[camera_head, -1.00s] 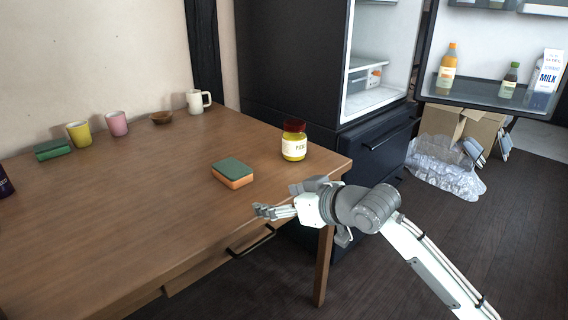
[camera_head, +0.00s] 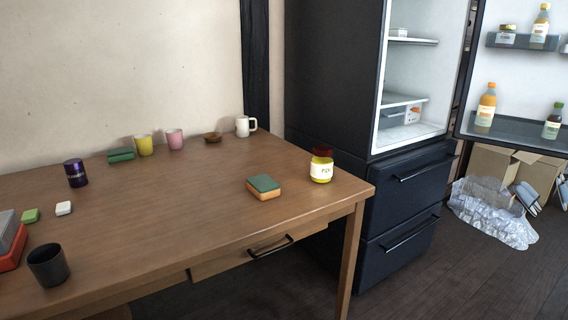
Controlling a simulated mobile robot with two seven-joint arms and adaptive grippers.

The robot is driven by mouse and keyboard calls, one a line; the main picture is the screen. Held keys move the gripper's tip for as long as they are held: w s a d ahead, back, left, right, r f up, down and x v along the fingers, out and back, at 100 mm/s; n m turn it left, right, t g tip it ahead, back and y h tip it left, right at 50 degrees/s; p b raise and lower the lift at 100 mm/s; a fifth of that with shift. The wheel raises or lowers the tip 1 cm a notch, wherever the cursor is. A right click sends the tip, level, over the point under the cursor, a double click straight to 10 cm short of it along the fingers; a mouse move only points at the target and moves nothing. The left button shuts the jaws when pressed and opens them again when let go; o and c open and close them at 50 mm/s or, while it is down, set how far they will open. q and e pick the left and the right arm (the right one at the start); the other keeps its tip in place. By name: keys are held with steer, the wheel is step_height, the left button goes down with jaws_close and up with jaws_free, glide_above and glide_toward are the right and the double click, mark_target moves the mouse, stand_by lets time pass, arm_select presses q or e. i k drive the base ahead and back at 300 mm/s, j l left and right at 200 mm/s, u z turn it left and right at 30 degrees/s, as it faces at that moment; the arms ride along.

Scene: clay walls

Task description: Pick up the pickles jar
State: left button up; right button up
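The pickles jar (camera_head: 321,170) stands upright on the wooden table (camera_head: 190,215), near its right end. It has a dark red lid, a pale label and yellow contents. Nothing touches it, and the green and orange sponge (camera_head: 264,187) lies to its left. Neither of my grippers is in the head view.
The fridge (camera_head: 410,90) stands open behind the table's right end, its door (camera_head: 510,130) swung out to the right. Cups, a bowl (camera_head: 212,137) and a dark can (camera_head: 76,173) line the table's back; a black cup (camera_head: 48,265) stands front left. The table's middle is clear.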

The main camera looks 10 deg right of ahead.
mark_target(322, 161)
steer(key=i+l+u, duration=0.3)
steer(key=l+u, duration=0.15)
steer(key=l, duration=0.15)
steer(key=i+l+u, duration=0.3)
steer(key=l, duration=0.5)
steer(key=i+l, duration=0.1)
steer(key=l, duration=0.5)
steer(key=u, duration=0.05)
